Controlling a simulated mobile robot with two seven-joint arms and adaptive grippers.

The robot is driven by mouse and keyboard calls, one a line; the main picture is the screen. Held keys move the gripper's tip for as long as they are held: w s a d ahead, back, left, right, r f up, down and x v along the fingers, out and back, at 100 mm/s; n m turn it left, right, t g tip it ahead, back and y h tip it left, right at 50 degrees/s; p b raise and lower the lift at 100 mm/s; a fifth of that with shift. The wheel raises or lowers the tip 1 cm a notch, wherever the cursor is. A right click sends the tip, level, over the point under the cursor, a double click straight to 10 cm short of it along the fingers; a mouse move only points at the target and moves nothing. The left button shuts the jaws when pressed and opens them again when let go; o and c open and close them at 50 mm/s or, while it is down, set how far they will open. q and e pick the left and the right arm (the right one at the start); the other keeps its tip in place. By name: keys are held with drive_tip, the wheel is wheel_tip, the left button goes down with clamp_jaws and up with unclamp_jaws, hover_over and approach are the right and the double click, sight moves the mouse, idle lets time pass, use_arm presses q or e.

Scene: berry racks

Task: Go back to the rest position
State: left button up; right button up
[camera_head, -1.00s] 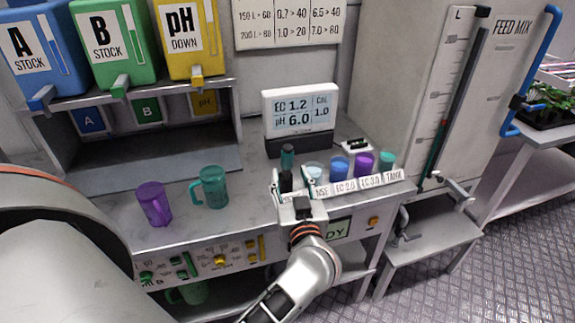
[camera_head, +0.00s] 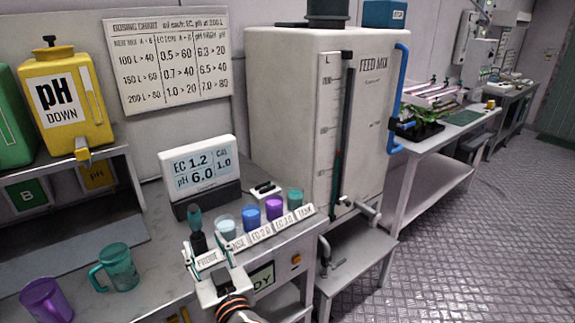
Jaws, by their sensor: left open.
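My left gripper (camera_head: 208,254) is at the bottom of the head view, at the front edge of the bench. Its two fingers are apart, in front of a dark probe with a teal top (camera_head: 196,228) that stands upright behind them. A white label lies between the fingers. I see nothing held, though the fingers partly hide the label and the probe's foot. My right gripper is not in view.
Several cups, among them a blue one (camera_head: 251,217) and a purple one (camera_head: 274,208), stand right of my gripper. The meter (camera_head: 203,168) is behind. A teal mug (camera_head: 117,268) and purple mug (camera_head: 47,301) stand left. The feed tank (camera_head: 285,110) and open floor (camera_head: 470,240) are right.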

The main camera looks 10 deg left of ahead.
use_arm(q)
drive_tip(key=s+d+m+t+h, duration=0.1)
drive_tip(key=d+m+t+h, duration=0.6)
drive_tip(key=t, duration=0.1)
drive_tip(key=s+d+f+m+g+h, duration=0.25)
drive_tip(key=d+f+m+h, duration=0.3)
drive_tip(key=f+h, duration=0.3)
drive_tip(key=s+a+f+g, duration=0.1)
drive_tip(key=s+f+g, duration=0.3)
drive_tip(key=f, duration=0.7)
drive_tip(key=s+a+f+g, duration=0.2)
drive_tip(key=s+f+g, duration=0.2)
drive_tip(key=s+f, duration=0.4)
wheel_tip(320, 180, down, 3)
drive_tip(key=shift+a+f+y, duration=0.1)
drive_tip(key=shift+a+y, duration=0.2)
drive_tip(key=shift+y, duration=0.05)
drive_tip(key=shift+o, duration=0.3)
